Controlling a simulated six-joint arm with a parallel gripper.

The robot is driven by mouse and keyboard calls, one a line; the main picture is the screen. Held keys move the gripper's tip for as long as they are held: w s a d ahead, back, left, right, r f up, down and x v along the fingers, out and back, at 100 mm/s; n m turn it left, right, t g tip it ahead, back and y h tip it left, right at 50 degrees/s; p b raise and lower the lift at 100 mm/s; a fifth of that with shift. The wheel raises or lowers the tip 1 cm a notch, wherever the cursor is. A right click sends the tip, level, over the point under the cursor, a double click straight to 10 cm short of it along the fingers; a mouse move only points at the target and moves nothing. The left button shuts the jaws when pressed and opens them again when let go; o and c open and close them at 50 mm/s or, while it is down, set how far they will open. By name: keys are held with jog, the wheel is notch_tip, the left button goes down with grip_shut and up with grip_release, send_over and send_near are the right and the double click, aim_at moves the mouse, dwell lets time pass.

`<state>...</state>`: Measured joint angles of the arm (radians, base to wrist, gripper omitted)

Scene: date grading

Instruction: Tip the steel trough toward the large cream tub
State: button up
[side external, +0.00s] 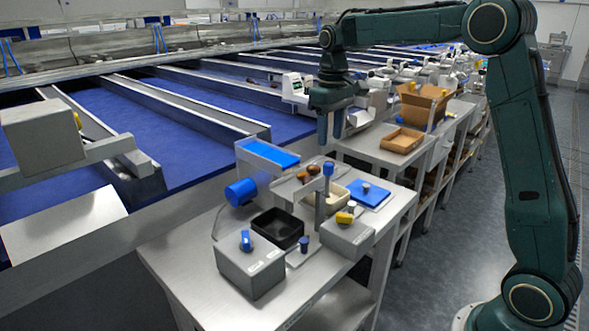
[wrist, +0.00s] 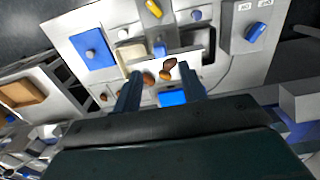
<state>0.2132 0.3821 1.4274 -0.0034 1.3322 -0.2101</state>
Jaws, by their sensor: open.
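The steel trough (side external: 284,190) is on the steel bench, behind the tubs; its outline is partly hidden. Several brown and orange dates (side external: 304,177) lie at it, and they also show between my fingers in the wrist view (wrist: 165,76). The large cream tub (side external: 337,191) stands beside it, partly hidden by a blue-topped post (side external: 327,170); the tub also shows in the wrist view (wrist: 129,56). A smaller black tub (side external: 277,228) stands nearer the front. My gripper (side external: 330,143) is open and empty, fingers pointing down, above the back of the bench. Contact with the trough is not visible.
A steel box with a blue knob (side external: 249,270), another with a yellow knob (side external: 346,236) and a blue board (side external: 372,196) stand around the tubs. A blue-surfaced feeder (side external: 271,153) is behind. The bench's front left is clear.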

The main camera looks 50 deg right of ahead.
aim_at(329, 164)
notch_tip(329, 164, down, 8)
jog(key=shift+f, duration=0.2)
dwell(0.4)
grip_shut()
